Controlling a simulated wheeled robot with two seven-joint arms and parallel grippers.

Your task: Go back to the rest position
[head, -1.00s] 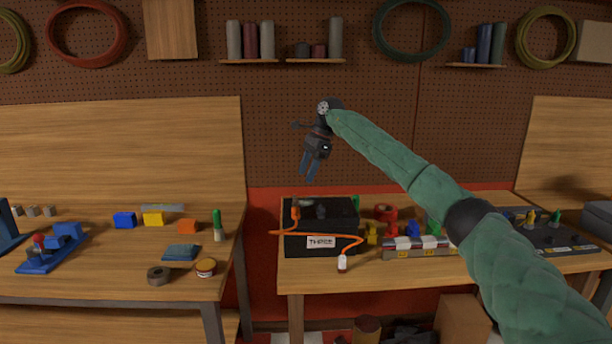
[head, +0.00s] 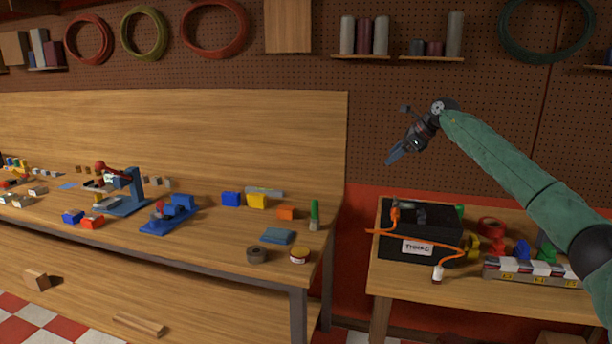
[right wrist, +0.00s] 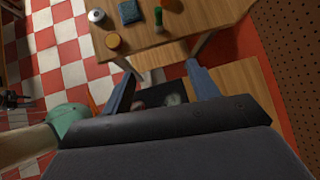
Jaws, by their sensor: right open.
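My right gripper (head: 394,157) is in the air above the left end of the right bench, its fingers pointing down and left. It is open and empty, and its two fingers also show apart in the right wrist view (right wrist: 163,80). The black ducted rotor box (head: 425,228) with a white label stands on the right bench below it, well apart from the gripper. An orange cable (head: 425,236) lies across the box and ends in a small white piece (head: 437,275). My left gripper is not clearly in view.
The long left bench (head: 200,262) holds several blocks, a blue fixture (head: 170,215), a tape roll (head: 257,255) and a small tin (head: 299,256). A grey-and-red strip (head: 530,270) lies on the right bench (head: 480,300). A gap separates the benches. The pegboard wall (head: 300,75) is behind.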

